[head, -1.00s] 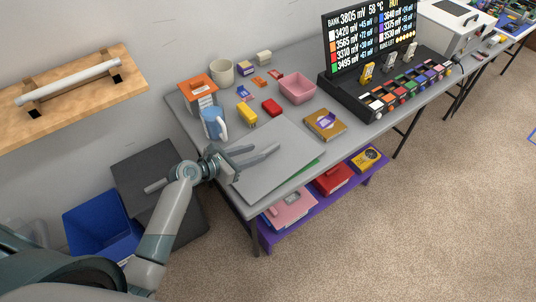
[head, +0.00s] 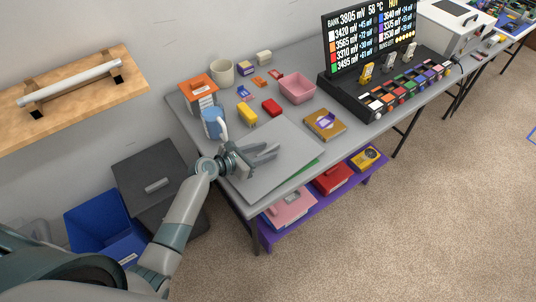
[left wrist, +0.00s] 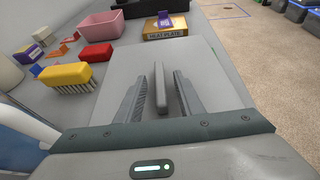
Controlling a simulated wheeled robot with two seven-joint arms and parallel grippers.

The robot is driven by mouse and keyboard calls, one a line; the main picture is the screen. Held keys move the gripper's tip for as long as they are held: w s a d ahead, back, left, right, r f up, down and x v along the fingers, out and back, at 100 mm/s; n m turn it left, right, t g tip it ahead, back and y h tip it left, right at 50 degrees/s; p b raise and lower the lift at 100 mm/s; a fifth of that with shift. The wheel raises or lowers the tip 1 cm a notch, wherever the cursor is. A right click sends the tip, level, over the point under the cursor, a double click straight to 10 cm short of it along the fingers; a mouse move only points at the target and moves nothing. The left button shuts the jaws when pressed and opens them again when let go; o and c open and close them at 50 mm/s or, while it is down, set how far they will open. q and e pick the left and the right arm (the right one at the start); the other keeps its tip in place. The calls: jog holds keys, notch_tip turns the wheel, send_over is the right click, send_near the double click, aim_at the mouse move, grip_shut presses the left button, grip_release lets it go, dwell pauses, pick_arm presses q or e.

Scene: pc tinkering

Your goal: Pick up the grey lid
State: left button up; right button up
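The grey lid (head: 285,172) is a flat, light grey panel lying on the left end of the table. It fills the middle of the left wrist view (left wrist: 212,68), where a raised bar handle (left wrist: 161,90) stands on it. My left gripper (head: 272,151) is over the lid, with its fingers pointing right. In the left wrist view its two fingers (left wrist: 160,90) are open on either side of the handle, with gaps showing. The fingers hide part of the lid. My right gripper is not in view.
A blue-and-white mug (head: 214,123) stands close behind my left gripper. A yellow brush (head: 247,113), a red block (head: 271,107), a pink bin (head: 297,88) and a brown box (head: 325,124) sit beyond the lid. A green edge (head: 304,172) shows beneath the lid.

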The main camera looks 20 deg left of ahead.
aim_at(264, 151)
pick_arm(q)
grip_shut()
jog(key=shift+r, duration=0.15)
jog(key=shift+r, duration=0.6)
notch_tip(264, 151, up, 3)
jog(key=shift+f, duration=0.2)
jog(key=s+d+r, duration=0.3)
jog(key=d+r, duration=0.4)
jog(key=d, duration=0.4)
jog(key=shift+s, duration=0.35)
